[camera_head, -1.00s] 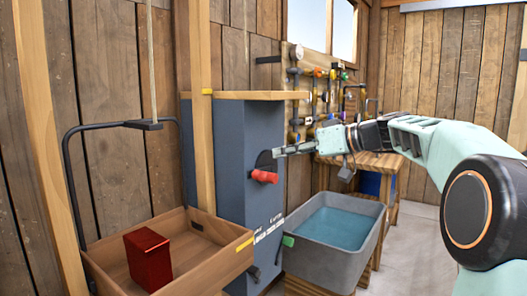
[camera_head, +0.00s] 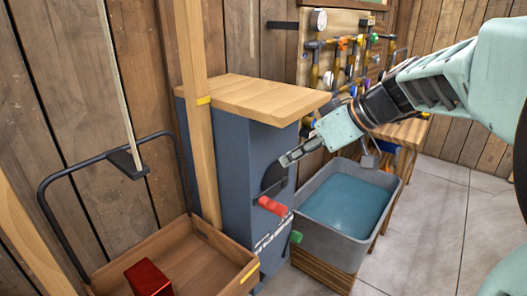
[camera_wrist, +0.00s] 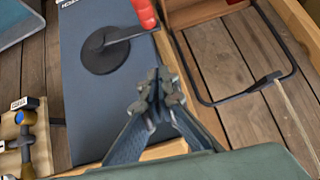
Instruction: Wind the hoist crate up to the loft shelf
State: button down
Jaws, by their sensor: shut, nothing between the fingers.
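The hoist crate (camera_head: 222,264) is an open wooden tray low at the left in the head view, with a yellow mark on its rim. A dark red box (camera_head: 148,279) sits in it. A black bail (camera_head: 62,172) rises over the crate to a rope (camera_head: 118,85). The crank (camera_head: 275,178) is on the blue-grey cabinet's face; its red handle (camera_head: 272,206) points outward. The crank disc (camera_wrist: 105,50) and red handle (camera_wrist: 143,12) also show in the wrist view. My gripper (camera_head: 284,161) is shut and empty, just above the crank, apart from the red handle.
The blue-grey cabinet (camera_head: 226,150) has an overhanging wooden top (camera_head: 255,97) close to my gripper. A wooden post (camera_head: 200,130) with a yellow band stands beside it. A grey water tub (camera_head: 325,231) is at the right.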

send_over(257, 200)
jog(key=d, duration=0.2)
notch_tip(257, 200, down, 7)
jog(key=shift+a+r+p, duration=0.1)
jog(key=shift+a+p, duration=0.05)
jog(key=shift+p, duration=0.25)
notch_tip(257, 200, down, 3)
jog(key=shift+a+r, duration=0.15)
jog(key=shift+r, duration=0.05)
jog(key=shift+s+f, duration=0.1)
jog(key=shift+f, duration=0.65)
jog(key=shift+f+b, duration=0.35)
jog(key=shift+b, duration=0.35)
jog(key=b, duration=0.3)
jog(key=f+t+h+b, duration=0.1)
jog(key=b, duration=0.2)
jog(key=shift+s+a+f+n, duration=0.2)
jog(key=shift+s+f+n, duration=0.1)
jog(key=shift+s+n, duration=0.1)
jog(key=shift+f+b, duration=0.1)
jog(key=shift+b, duration=0.7)
